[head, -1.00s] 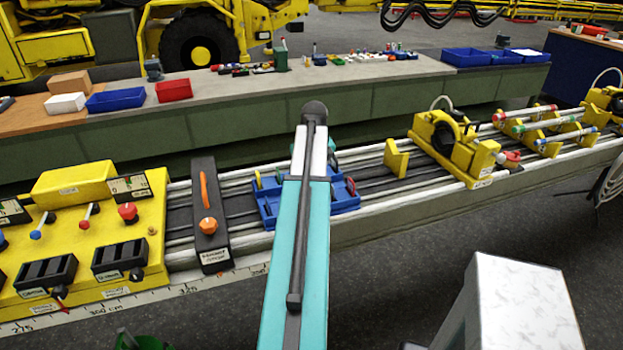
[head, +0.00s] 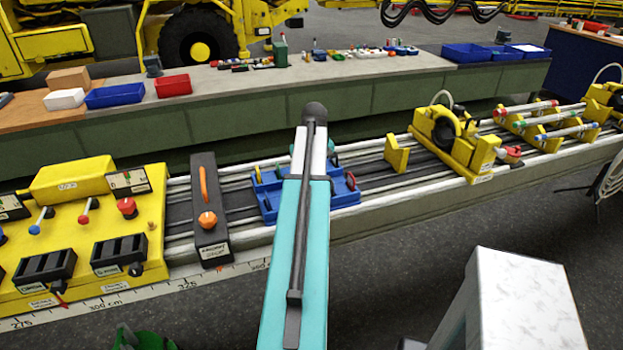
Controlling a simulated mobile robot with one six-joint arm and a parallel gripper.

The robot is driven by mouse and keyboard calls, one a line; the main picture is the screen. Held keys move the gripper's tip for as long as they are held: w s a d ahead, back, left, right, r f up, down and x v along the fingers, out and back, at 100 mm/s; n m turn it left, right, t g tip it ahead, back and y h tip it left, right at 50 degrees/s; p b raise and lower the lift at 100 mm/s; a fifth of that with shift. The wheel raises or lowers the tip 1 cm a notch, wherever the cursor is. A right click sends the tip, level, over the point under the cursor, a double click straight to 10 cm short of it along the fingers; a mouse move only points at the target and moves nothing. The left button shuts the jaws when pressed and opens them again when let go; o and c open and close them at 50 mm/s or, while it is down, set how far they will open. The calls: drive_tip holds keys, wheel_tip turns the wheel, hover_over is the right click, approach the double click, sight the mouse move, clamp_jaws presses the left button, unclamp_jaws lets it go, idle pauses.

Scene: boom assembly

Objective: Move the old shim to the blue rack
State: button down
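The blue rack (head: 268,204) sits on the rails of the long bench at the middle of the head view. My teal arm crosses in front of it and covers its middle. A thin yellow piece (head: 258,174) stands at the rack's left end and a red ring-like piece (head: 351,181) at its right end. I cannot tell whether either is the old shim. My gripper is hidden behind my arm; only a small teal part of my wrist shows just right of the arm, above the rack. Whether it holds anything cannot be seen.
Left of the rack stand a dark block with an orange lever (head: 210,205) and a yellow control console (head: 80,240). To the right are a yellow bracket (head: 397,154) and a yellow clamp unit (head: 455,150). A workbench (head: 370,70) with trays and small parts runs behind.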

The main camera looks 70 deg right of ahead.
drive_tip(key=shift+f, duration=0.45)
drive_tip(key=c, duration=1.8)
unclamp_jaws()
drive_tip(key=shift+c, duration=0.2)
drive_tip(key=shift+r, duration=0.15)
wheel_tip(320, 180, up, 14)
drive_tip(key=s+a+b, duration=0.1)
drive_tip(key=b, duration=0.2)
drive_tip(key=shift+a+f+b, duration=0.15)
drive_tip(key=shift+f+b, duration=0.1)
drive_tip(key=shift+b, duration=0.05)
drive_tip(key=shift+r, duration=0.1)
